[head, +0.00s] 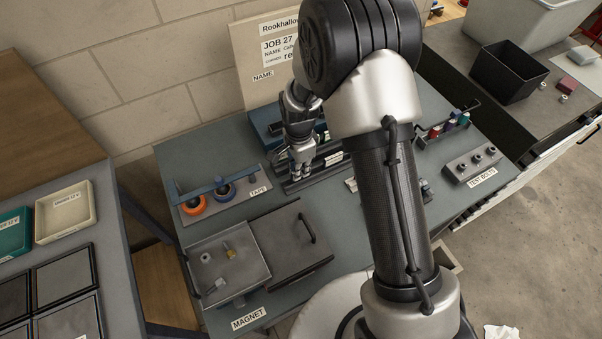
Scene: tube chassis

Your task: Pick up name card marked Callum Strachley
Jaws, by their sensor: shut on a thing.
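My gripper (301,172) points down over a dark slotted rack (296,185) at the back middle of the grey-blue bench. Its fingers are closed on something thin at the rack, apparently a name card. The held thing is mostly hidden by the fingers and is too small to read. A pale card strip (333,159) shows just right of the fingers in the rack. I cannot read the name Callum Strachley on any card. My arm covers the rack's right part.
A job board (275,80) stands behind the rack, partly covered by my arm. The tape holder (212,195) is at left, with the magnet tray (228,262) in front. The test bolts block (474,163) is at right. A black bin (508,72) stands on the far right bench.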

